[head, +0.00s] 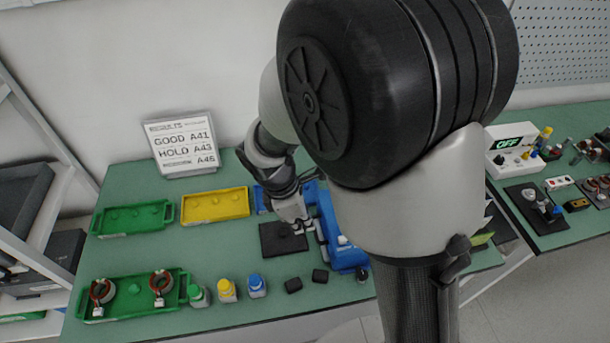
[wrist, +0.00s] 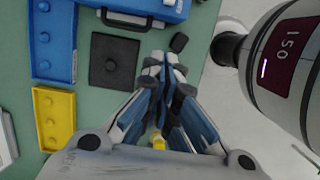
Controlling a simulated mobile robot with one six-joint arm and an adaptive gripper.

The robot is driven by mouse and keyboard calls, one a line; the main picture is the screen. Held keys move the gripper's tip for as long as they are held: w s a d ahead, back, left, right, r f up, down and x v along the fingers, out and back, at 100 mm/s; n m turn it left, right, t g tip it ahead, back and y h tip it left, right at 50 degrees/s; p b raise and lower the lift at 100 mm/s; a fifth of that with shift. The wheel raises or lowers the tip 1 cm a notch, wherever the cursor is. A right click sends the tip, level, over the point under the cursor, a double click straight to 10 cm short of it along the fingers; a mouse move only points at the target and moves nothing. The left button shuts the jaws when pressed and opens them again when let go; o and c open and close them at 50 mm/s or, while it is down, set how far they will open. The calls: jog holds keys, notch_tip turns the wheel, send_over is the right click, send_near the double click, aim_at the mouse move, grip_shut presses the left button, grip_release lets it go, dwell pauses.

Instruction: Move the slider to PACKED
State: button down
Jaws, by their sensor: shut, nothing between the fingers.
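I cannot make out a slider or the word PACKED in either view. My gripper (head: 304,228) is shut and empty, beside the right edge of a black square plate (head: 283,240) on the green bench. In the wrist view my gripper's fingertips (wrist: 166,62) meet, to the right of the same plate (wrist: 115,62). A blue case (wrist: 172,8) with a dark handle lies beyond the fingertips. In the head view the blue case (head: 348,258) is partly hidden behind my arm.
A yellow tray (head: 215,216), green trays (head: 132,231) and a results board (head: 183,160) stand left and behind. Green, yellow and blue bottles (head: 257,290) and small black blocks (head: 293,285) are in front. A device reading OFF (head: 510,143) stands on the right bench.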

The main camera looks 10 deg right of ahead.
jog(key=shift+a+f, duration=0.15)
jog(key=shift+f, duration=0.1)
jog(key=d+f+b, duration=0.4)
jog(key=d+f, duration=0.2)
jog(key=f, duration=0.3)
jog(key=shift+d+f, duration=0.2)
jog(key=shift+f, duration=0.15)
jog(key=shift+d, duration=0.1)
